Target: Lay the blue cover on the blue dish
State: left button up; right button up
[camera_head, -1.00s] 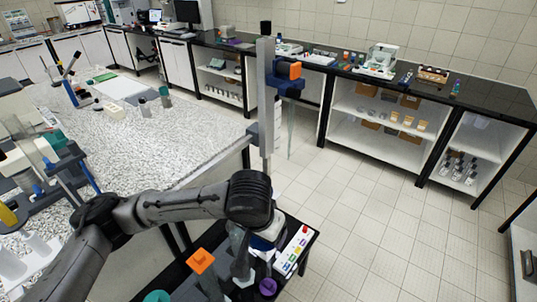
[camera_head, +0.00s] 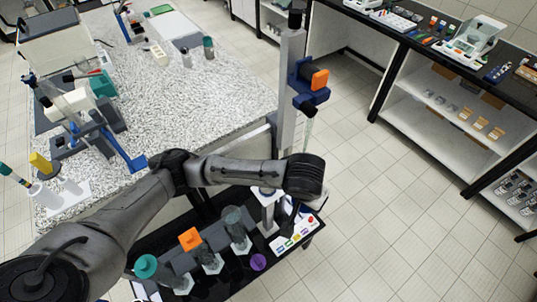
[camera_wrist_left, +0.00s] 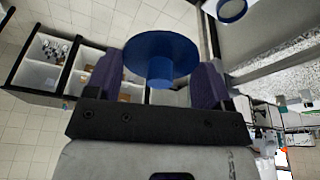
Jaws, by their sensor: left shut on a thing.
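In the left wrist view, the blue cover (camera_wrist_left: 160,52), a flat disc with a short round knob, sits between the two purple fingers of my left gripper (camera_wrist_left: 156,78). The gripper is shut on the knob. A round blue-rimmed dish (camera_wrist_left: 232,10) shows at the top right of that view, apart from the cover and partly cut off by the picture edge. My right gripper is not in view.
A black-topped bench (camera_head: 228,285) below my arm holds clear cylinders, an orange cap (camera_head: 190,238), a teal cap (camera_head: 146,266) and a purple cap (camera_head: 258,262). A tall grey column (camera_head: 290,95) with a blue-and-orange clamp stands behind my wrist. The speckled table (camera_head: 215,95) lies left.

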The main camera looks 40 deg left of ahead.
pick_arm(q)
jog(key=shift+n, duration=0.8)
jog(key=w+r+p, duration=0.2)
jog(key=r+p, duration=0.1)
jog(key=p, duration=0.4)
jog(key=shift+w+d, duration=0.1)
jog(key=shift+w, duration=0.3)
pick_arm(e)
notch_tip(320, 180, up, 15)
jog(key=p, duration=0.5)
pick_arm(q)
jog(key=shift+w+a+f+m+g+h+b, duration=0.4)
jog(key=shift+a+f+m+h+b, duration=0.15)
jog(key=shift+a+f+m, duration=2.55)
jog(key=shift+w+a+f+m+g+h+b, duration=0.45)
jog(key=shift+a+f+m+b, duration=0.25)
jog(key=shift+a+f+m, duration=2.35)
jog(key=shift+w+a+f+m+g+h+b, duration=0.35)
jog(key=shift+a+f+m+h+b, duration=0.2)
jog(key=shift+a+f+m, duration=2.5)
jog(key=shift+d+f+n, duration=0.4)
jog(key=shift+n, duration=0.1)
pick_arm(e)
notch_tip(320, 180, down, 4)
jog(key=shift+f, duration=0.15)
pick_arm(q)
jog(key=shift+a, duration=0.15)
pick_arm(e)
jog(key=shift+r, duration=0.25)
